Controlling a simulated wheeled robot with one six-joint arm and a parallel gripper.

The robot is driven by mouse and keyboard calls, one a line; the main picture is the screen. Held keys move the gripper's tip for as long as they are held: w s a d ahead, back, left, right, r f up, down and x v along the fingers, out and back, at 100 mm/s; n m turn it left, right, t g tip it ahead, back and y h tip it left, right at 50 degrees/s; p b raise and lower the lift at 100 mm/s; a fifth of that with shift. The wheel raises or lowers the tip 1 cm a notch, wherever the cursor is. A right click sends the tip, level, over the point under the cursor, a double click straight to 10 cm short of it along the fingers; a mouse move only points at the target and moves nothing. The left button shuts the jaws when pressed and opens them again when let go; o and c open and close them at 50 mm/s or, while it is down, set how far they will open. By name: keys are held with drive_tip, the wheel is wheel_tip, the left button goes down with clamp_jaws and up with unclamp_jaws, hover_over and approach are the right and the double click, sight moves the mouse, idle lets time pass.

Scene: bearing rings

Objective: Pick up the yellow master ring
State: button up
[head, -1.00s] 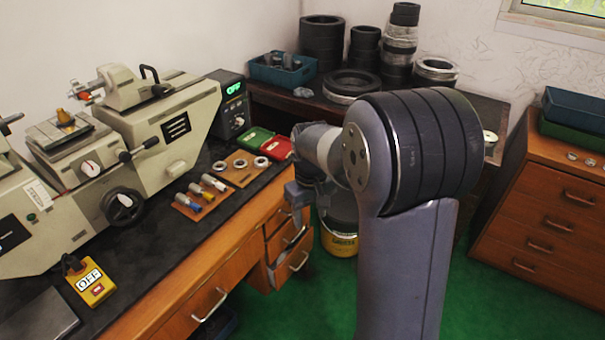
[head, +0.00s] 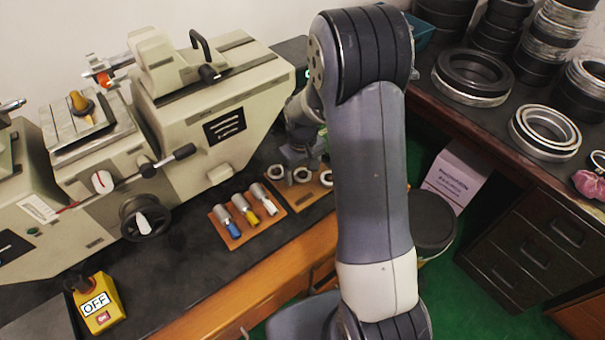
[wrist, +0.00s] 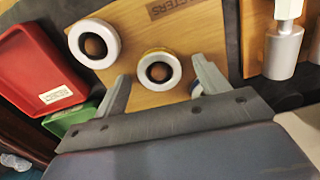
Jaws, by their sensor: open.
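The yellow master ring (wrist: 158,70), a pale ring with a yellow band around a dark bore, sits on a wooden board (wrist: 180,25) in the wrist view. My gripper (wrist: 160,68) is open, its two fingers to either side of this ring in the picture, with nothing held; the gap to the ring is hard to judge. A paler ring (wrist: 93,43) lies to the left. A third ring is mostly hidden behind the right finger. In the head view the rings (head: 275,173) look small beside my gripper (head: 300,155), and their colours are unclear.
Plug gauges with coloured handles (head: 242,210) lie on a board left of the rings. The grey machine (head: 215,110) stands close behind. Red (wrist: 38,70) and green (wrist: 70,118) trays lie at left in the wrist view.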

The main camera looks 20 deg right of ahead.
drive_tip(key=shift+c, duration=0.3)
drive_tip(key=c, duration=1.1)
